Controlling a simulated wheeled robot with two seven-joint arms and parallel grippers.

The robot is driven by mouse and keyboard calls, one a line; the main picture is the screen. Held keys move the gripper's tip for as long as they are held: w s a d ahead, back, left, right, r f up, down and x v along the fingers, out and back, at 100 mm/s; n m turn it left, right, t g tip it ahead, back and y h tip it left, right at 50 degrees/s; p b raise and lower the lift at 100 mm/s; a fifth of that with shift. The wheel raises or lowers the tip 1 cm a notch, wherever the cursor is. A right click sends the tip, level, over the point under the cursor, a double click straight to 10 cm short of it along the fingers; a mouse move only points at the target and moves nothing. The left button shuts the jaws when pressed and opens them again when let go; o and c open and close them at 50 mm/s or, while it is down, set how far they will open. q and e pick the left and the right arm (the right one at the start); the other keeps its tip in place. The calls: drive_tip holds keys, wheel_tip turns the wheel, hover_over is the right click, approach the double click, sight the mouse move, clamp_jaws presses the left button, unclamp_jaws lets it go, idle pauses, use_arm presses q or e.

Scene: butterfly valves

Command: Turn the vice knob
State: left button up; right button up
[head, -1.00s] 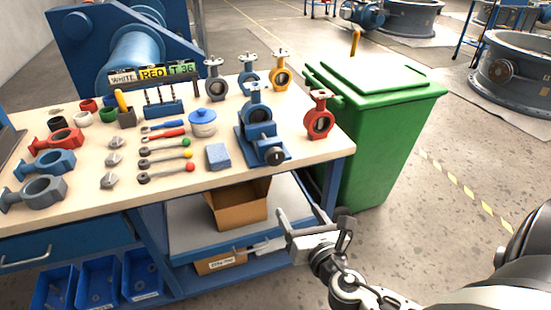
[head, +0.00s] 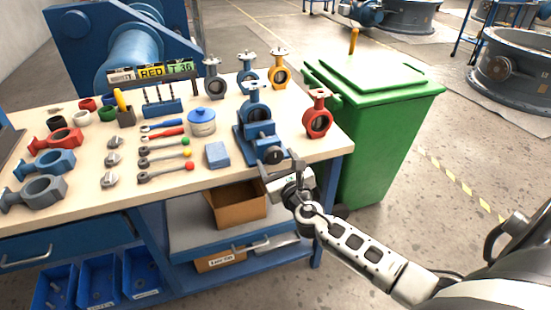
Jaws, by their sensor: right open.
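The blue vice (head: 257,142) stands near the right front of the workbench with a blue butterfly valve (head: 254,112) in it. Its dark round knob (head: 273,155) faces the front edge. My right gripper (head: 278,167) is open just below and in front of the knob, with its fingers at either side near it. I cannot tell whether a finger touches the knob. My left gripper is not in view.
A red valve (head: 318,115) stands right of the vice, and a blue block (head: 217,155) lies to its left. A green bin (head: 375,120) stands beside the bench. A cardboard box (head: 238,202) sits on the shelf below my gripper.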

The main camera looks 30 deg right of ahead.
drive_tip(key=shift+x, duration=0.8)
drive_tip(key=c, duration=1)
